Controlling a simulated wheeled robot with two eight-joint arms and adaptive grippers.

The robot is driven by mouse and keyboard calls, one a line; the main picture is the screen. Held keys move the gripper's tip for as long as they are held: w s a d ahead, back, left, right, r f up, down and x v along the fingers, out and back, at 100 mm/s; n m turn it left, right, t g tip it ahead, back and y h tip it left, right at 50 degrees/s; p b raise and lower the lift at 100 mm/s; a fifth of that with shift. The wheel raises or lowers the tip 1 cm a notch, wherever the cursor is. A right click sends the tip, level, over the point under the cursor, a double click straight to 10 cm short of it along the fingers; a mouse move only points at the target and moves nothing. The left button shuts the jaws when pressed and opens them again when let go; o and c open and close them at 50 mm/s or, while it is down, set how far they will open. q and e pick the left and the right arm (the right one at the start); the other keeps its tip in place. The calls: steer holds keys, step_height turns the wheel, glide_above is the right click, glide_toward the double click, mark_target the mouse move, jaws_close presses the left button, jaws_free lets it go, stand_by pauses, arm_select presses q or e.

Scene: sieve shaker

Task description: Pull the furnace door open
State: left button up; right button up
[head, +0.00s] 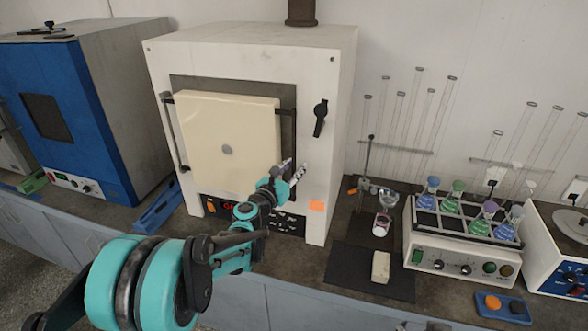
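The white furnace (325,90) stands on the bench in the middle of the head view. Its thick cream door (225,125) has a round grey spot at its centre and sits in front of a dark frame. A dark upright bar (175,130) runs along the door's left side. My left gripper (292,173) is at the door's lower right edge, over the furnace front. It is small and seen from behind, so I cannot tell whether its fingers touch the door.
A blue oven (75,115) stands to the left. To the right are a black mat (345,265) with a pale block (380,267), a shaker with flasks (450,250) and glass tubes. A black latch (320,118) juts from the furnace front.

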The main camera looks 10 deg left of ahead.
arm_select(q)
jaws_close()
steer(key=shift+s, duration=0.15)
